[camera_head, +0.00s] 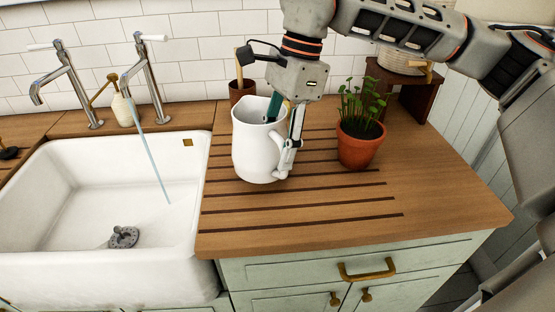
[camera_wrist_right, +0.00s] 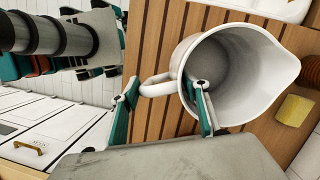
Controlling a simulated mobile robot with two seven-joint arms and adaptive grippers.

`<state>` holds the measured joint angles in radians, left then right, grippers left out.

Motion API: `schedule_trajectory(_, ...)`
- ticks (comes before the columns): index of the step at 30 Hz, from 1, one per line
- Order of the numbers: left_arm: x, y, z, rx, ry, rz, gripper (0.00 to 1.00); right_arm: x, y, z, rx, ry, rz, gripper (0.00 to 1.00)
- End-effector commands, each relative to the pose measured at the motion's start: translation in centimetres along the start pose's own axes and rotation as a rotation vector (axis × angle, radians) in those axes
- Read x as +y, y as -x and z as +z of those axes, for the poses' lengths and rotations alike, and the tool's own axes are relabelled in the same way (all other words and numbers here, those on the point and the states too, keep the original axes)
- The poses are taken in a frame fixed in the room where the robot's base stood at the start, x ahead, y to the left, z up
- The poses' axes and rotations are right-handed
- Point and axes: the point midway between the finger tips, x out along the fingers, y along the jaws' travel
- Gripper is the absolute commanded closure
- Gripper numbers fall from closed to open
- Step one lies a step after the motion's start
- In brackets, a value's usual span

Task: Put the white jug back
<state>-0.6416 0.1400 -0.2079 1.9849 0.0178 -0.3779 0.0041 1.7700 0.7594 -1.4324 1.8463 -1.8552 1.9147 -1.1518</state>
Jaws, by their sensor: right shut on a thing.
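The white jug (camera_head: 257,150) is upright over the grooved wooden counter, right of the sink. I cannot tell whether its base touches the wood. My right gripper (camera_head: 282,125) comes down on its right side and is shut on it. In the right wrist view the jug (camera_wrist_right: 245,90) shows its open, empty-looking mouth, with the spout to the right and the handle (camera_wrist_right: 156,86) to the left. There one finger of the gripper (camera_wrist_right: 164,105) is inside the mouth and the other is outside, beyond the handle.
A potted plant (camera_head: 360,145) stands close right of the jug, and a brown pot (camera_head: 240,92) stands behind it. A small dark wooden stand (camera_head: 412,92) bears a pale round vessel (camera_head: 402,62). The sink (camera_head: 110,190) is left. The counter's front strip is clear.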

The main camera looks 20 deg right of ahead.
Motion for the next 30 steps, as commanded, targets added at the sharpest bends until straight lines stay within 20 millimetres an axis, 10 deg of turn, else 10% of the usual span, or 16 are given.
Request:
schedule_trajectory(20, -0.1, -0.2, 0.2, -0.001, -0.003, -0.002, 0.6, -0.2, -3.8, -1.0, -0.001, 0.001, -0.002, 1.0)
schedule_trajectory(21, -0.1, -0.2, 0.2, 0.0, -0.003, -0.003, 0.6, -0.1, -3.9, -1.0, 0.0, 0.0, 0.001, 0.49)
schedule_trajectory(22, -0.1, -0.2, 0.2, 0.0, -0.003, -0.003, 0.6, -0.1, -3.9, -1.0, 0.0, 0.0, 0.001, 0.42)
schedule_trajectory(30, -0.1, -0.2, 0.2, 0.0, -0.003, -0.003, 0.6, -0.1, -3.9, -1.0, 0.0, -0.001, 0.002, 0.38)
